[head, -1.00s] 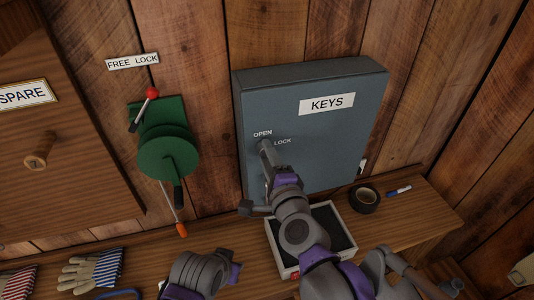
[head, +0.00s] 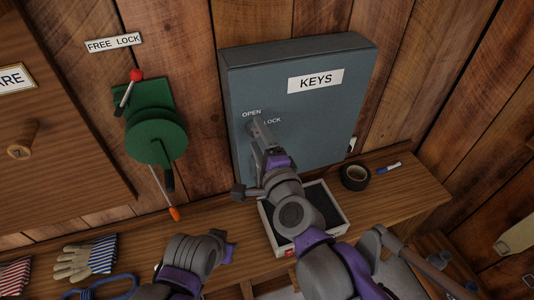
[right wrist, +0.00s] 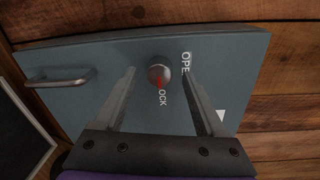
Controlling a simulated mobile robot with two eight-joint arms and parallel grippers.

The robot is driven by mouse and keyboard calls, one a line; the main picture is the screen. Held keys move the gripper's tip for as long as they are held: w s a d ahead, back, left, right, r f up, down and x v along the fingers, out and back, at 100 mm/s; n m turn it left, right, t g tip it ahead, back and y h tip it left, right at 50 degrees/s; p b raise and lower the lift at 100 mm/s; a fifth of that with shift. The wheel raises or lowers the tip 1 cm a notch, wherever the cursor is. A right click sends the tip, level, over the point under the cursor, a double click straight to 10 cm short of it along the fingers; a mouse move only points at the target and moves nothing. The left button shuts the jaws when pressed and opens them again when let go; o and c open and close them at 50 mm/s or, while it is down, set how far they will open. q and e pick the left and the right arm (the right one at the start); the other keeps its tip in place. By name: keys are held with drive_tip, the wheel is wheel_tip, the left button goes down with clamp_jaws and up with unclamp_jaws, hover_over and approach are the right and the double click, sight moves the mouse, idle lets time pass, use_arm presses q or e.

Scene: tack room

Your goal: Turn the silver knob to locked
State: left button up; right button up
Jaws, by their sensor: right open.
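The grey key cabinet (head: 330,110) hangs on the plank wall with a KEYS label and the words OPEN and LOCK. Its round silver knob (right wrist: 158,74) shows clearly in the right wrist view, with a red mark pointing towards the partly covered LOCK word (right wrist: 162,97). The OPEN word (right wrist: 186,61) is to the knob's right there. My right gripper (right wrist: 159,72) is open, its fingers on either side of the knob, with visible gaps. In the head view my right gripper (head: 258,133) largely covers the knob. My left arm shows low down, but its jaws are not visible.
Below the cabinet, a shelf (head: 400,191) holds a dark-lined tray (head: 342,222), black tape (head: 355,177) and a blue marker (head: 388,168). A green lever device (head: 155,135) is on the wall to the left. Striped gloves (head: 85,260) lie lower left.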

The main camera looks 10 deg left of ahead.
drive_tip(key=b+v, duration=0.1)
drive_tip(key=v, duration=0.8)
drive_tip(key=shift+s, duration=0.3)
drive_tip(key=shift+d, duration=0.15)
drive_tip(key=s+d+f+n+g+h, duration=0.4)
drive_tip(key=d+f+n, duration=0.2)
drive_tip(key=d+f, duration=0.6)
drive_tip(key=s+d+f+n+g+h, duration=0.4)
drive_tip(key=d+f+n, duration=0.3)
drive_tip(key=d+f, duration=0.5)
drive_tip(key=shift+s+d+g+h, duration=0.4)
drive_tip(key=shift+s+d+h, duration=0.25)
drive_tip(key=shift+d, duration=0.25)
